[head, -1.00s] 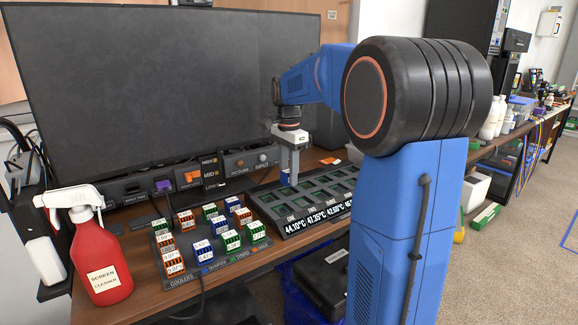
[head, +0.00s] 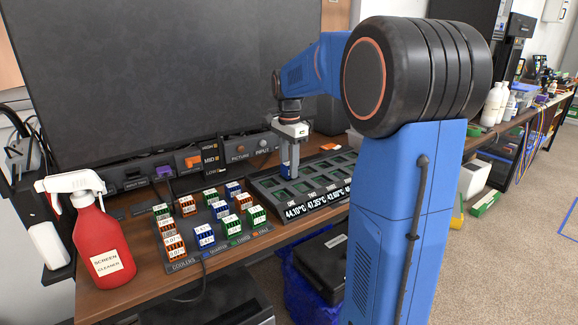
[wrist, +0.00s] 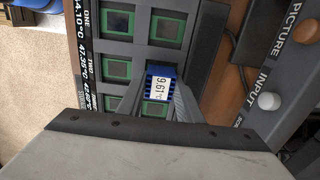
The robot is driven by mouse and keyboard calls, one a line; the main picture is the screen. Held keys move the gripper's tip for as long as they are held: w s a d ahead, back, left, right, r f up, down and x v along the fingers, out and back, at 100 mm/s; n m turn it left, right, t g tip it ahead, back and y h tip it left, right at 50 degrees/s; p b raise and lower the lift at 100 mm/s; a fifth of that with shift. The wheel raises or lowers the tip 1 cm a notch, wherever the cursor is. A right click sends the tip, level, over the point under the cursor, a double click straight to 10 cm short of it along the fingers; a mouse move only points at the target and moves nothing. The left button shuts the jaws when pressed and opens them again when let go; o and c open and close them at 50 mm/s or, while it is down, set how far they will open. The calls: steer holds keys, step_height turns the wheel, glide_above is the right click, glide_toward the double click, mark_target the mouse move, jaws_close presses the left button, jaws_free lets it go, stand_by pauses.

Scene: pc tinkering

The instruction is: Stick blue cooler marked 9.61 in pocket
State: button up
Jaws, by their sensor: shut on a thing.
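The blue cooler (wrist: 160,84), a small finned block with a white label reading 9.61, is between the two fingers of my gripper (wrist: 157,97) in the wrist view. My gripper is shut on it. In the head view my gripper (head: 289,178) points down at the back left part of the dark pocket tray (head: 335,203), and a bit of blue shows at its fingertips. The tray has green-lined square pockets in two rows, with temperature readouts along its front. The cooler overlaps the back row near the pockets by TWO and THREE; I cannot tell whether it touches the tray.
A cooler rack (head: 190,262) with several blue, green, orange and red coolers sits left of the tray. A red spray bottle (head: 103,250) stands at the desk's left end. A large monitor (head: 160,85) and a control panel with knobs (head: 262,146) lie behind.

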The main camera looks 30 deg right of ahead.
steer(key=shift+f, duration=0.3)
steer(key=o, duration=1.1)
steer(key=shift+o, duration=0.2)
steer(key=shift+r, duration=0.15)
step_height(320, 180, up, 17)
stand_by(0.4)
